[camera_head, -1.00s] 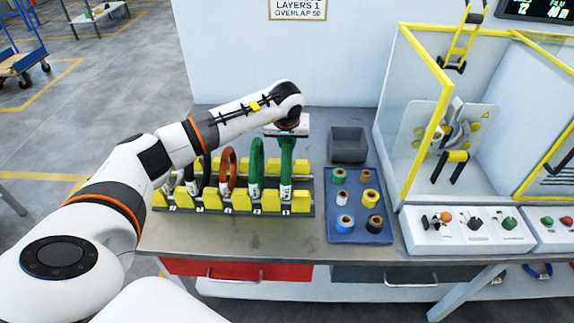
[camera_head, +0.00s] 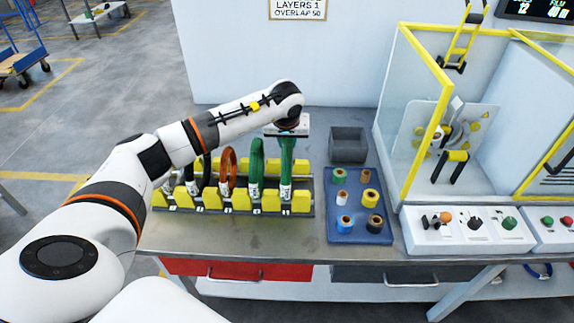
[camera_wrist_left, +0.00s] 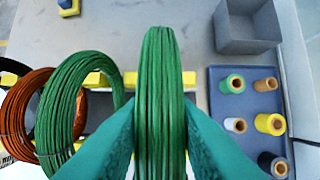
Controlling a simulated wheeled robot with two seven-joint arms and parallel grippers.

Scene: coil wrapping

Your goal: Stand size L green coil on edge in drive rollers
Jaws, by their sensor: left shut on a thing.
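A green coil (camera_head: 287,158) stands on edge in the last slot at the right end of the rack; a white label shows low on it. My left gripper (camera_head: 288,130) is above it, pointing down. In the left wrist view my gripper's teal fingers (camera_wrist_left: 160,112) are shut on both sides of this green coil (camera_wrist_left: 160,65). A second green coil (camera_head: 257,160) stands in the slot to its left and also shows in the left wrist view (camera_wrist_left: 75,105). The wrapping machine (camera_head: 455,135) is at the right, inside a yellow-framed guard. My right gripper is not in view.
The rack (camera_head: 240,202) has yellow blocks and holds an orange coil (camera_head: 228,170) and darker ones further left. A blue tray (camera_head: 360,238) with several tape rolls and a grey bin (camera_head: 348,146) lie between rack and machine. Control boxes (camera_head: 468,232) stand before the guard (camera_head: 437,120).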

